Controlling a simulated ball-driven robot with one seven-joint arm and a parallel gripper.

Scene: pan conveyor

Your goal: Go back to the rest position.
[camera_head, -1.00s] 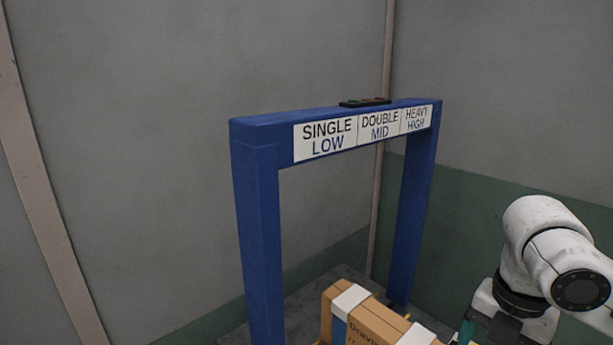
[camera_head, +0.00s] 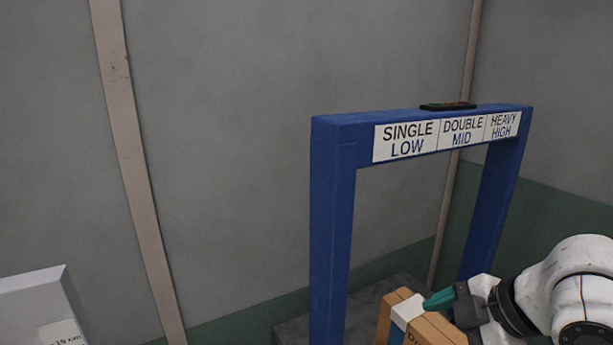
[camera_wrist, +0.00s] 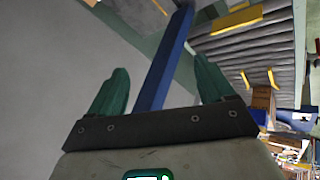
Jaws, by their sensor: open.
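My gripper (camera_wrist: 160,90) shows in the wrist view with its two green fingers spread wide apart and nothing between them. A blue post (camera_wrist: 165,60) shows beyond the gap, behind the fingers. In the head view, my white arm is at the lower right, and a green finger of my gripper (camera_head: 440,300) points left, near the top of a cardboard box (camera_head: 435,330) with white tape. I cannot tell whether the finger touches the box. The box is cut off by the bottom edge of the picture.
A blue frame (camera_head: 333,220) stands over a dark grey surface, with a sign (camera_head: 445,137) reading SINGLE LOW, DOUBLE MID, HEAVY HIGH. A small dark panel (camera_head: 447,106) lies on its top beam. A light grey box-like object (camera_head: 30,300) with a label is at lower left. Grey walls stand behind.

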